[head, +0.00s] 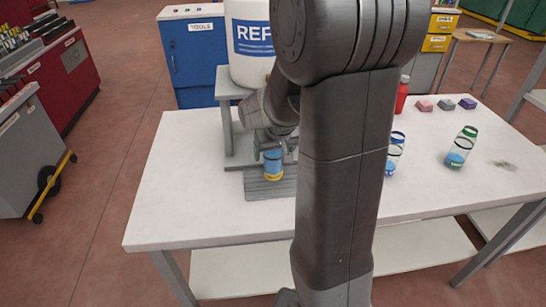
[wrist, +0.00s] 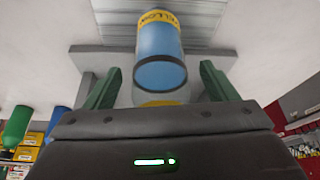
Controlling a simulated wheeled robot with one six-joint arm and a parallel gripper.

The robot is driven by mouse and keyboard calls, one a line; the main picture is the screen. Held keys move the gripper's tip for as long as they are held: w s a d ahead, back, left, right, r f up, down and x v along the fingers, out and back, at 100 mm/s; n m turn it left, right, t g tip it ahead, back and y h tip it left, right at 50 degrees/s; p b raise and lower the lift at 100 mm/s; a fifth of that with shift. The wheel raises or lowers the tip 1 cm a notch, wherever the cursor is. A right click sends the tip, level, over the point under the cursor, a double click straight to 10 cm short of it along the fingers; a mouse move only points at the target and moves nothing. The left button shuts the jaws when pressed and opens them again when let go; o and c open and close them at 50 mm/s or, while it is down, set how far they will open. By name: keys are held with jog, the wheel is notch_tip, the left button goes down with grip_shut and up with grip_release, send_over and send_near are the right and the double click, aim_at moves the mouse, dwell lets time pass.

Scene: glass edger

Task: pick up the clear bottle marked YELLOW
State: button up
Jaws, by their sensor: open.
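The clear bottle marked YELLOW (head: 273,163) stands on a grey ribbed drip tray under the white reservoir. It holds blue liquid and has a yellow band at its lower end. It also shows in the wrist view (wrist: 160,45), with part of the YELLOW lettering readable on the band. My gripper (head: 272,150) is at the bottle's upper part. In the wrist view its green fingers (wrist: 158,70) are open, one on each side of the bottle in the picture, with visible gaps. I cannot tell how deep the bottle is between them.
The ribbed tray (head: 270,189) lies on the white table (head: 190,190). The reservoir marked REF (head: 249,60) stands close behind. A blue-ringed bottle (head: 394,155), a green-ringed bottle (head: 460,150), a red bottle (head: 402,95) and small blocks (head: 445,104) are right. The table's left side is clear.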

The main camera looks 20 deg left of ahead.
jog(key=shift+w+a+f, duration=0.5)
jog(key=shift+w+f, duration=0.1)
jog(key=c, duration=1.3)
jog(key=shift+r, duration=0.15)
jog(key=shift+c, duration=0.2)
